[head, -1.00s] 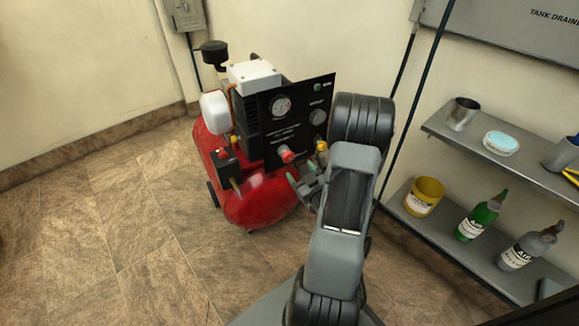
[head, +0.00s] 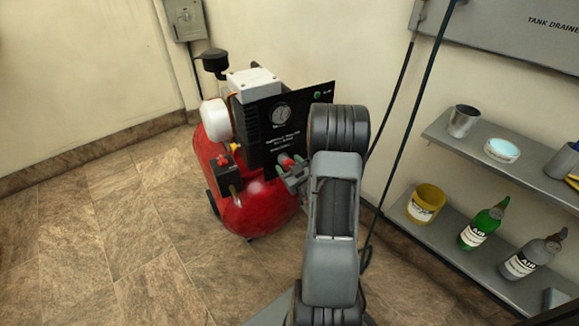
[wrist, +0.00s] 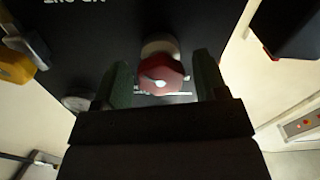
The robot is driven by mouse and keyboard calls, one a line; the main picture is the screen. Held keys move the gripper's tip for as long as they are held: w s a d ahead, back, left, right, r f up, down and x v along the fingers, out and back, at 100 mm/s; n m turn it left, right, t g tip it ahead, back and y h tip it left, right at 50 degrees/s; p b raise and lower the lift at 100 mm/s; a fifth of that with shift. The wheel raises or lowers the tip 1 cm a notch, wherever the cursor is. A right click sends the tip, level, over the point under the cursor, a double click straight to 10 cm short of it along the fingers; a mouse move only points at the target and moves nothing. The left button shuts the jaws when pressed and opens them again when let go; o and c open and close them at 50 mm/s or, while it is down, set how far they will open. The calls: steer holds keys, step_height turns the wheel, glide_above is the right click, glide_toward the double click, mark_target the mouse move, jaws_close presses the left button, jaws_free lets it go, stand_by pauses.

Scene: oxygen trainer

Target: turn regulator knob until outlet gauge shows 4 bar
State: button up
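The red regulator knob (wrist: 160,78) shows between my gripper's two fingers in the wrist view, and in the head view the knob (head: 284,160) sits low on the black panel (head: 262,142). My gripper (wrist: 158,80) is open, its green fingers on either side of the knob, with a gap visible on each side. In the head view my gripper (head: 293,175) is right at the knob, partly covering it. A round gauge (head: 281,113) is on the panel; its reading is too small to tell. My arm hides the right part of the panel, where another gauge stood.
The red compressor tank (head: 250,208) stands on the tiled floor. At right, a wall shelf (head: 412,222) holds a yellow cup (head: 426,203) and bottles (head: 481,228). Open floor (head: 110,230) lies to the left.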

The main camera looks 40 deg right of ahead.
steer(key=c, duration=0.8)
steer(key=shift+m, duration=0.7)
steer(key=o, duration=0.9)
steer(key=shift+o, duration=0.2)
steer(key=s+a+p, duration=0.2)
steer(key=s+p, duration=0.4)
steer(key=s, duration=0.7)
steer(key=shift+s, duration=0.4)
